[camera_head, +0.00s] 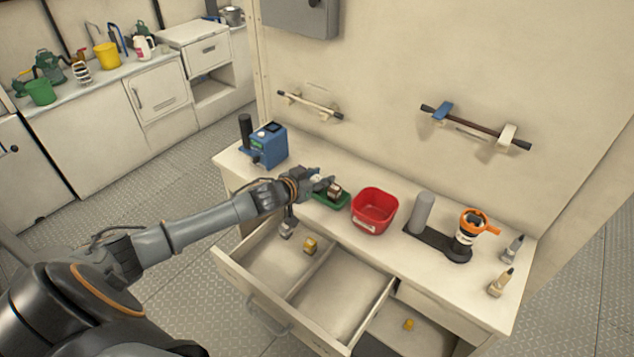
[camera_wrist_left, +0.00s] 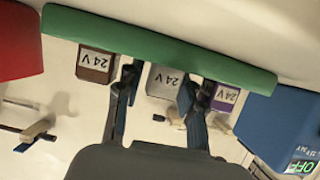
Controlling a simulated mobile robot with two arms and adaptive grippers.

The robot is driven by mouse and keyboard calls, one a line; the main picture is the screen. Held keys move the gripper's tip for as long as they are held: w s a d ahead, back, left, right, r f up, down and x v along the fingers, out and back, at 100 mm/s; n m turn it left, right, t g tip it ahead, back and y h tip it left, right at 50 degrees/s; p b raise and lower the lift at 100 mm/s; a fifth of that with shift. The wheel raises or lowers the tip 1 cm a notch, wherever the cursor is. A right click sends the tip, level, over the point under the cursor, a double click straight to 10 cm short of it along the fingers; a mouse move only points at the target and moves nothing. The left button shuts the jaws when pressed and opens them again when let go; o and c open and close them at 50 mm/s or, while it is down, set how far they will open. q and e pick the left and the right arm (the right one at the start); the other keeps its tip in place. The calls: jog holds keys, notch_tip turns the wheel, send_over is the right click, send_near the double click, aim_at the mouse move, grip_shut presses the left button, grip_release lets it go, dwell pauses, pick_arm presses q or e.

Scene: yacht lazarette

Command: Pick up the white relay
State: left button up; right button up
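The white relay (camera_wrist_left: 165,82), marked 24 V, stands at the green tray (camera_wrist_left: 150,45) in the left wrist view, between a brown relay (camera_wrist_left: 96,64) and a purple relay (camera_wrist_left: 224,98). My left gripper (camera_wrist_left: 158,88) is open, with one finger on each side of the white relay. The finger on the picture's right overlaps its edge; a small gap shows on the other side. In the head view my left gripper (camera_head: 316,184) is over the green tray (camera_head: 335,202) and hides the white relay; the brown relay (camera_head: 334,190) shows beside it. My right gripper is out of view.
A blue device (camera_head: 268,145) stands left of the tray and a red bin (camera_head: 374,211) close on its right. Farther right are a grey cylinder (camera_head: 422,213) and an orange-topped holder (camera_head: 473,222). The open drawer (camera_head: 340,300) below holds a small yellow block (camera_head: 310,245).

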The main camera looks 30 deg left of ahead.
pick_arm(q)
jog(key=shift+s, duration=0.1)
jog(key=shift+c, duration=0.4)
jog(key=c, duration=0.7)
grip_shut()
jog(key=shift+r, duration=0.65)
jog(key=s+r, duration=0.1)
jog(key=r, duration=0.1)
jog(key=s+r+b, duration=0.1)
jog(key=r, duration=0.1)
jog(key=s+r, duration=0.2)
jog(key=shift+d+b, duration=0.15)
jog(key=shift+b, duration=0.25)
jog(key=r+v, duration=0.1)
jog(key=v, duration=1)
jog(key=shift+d+r+b, duration=0.2)
jog(key=shift+d+b, duration=0.15)
jog(key=shift+d, duration=0.4)
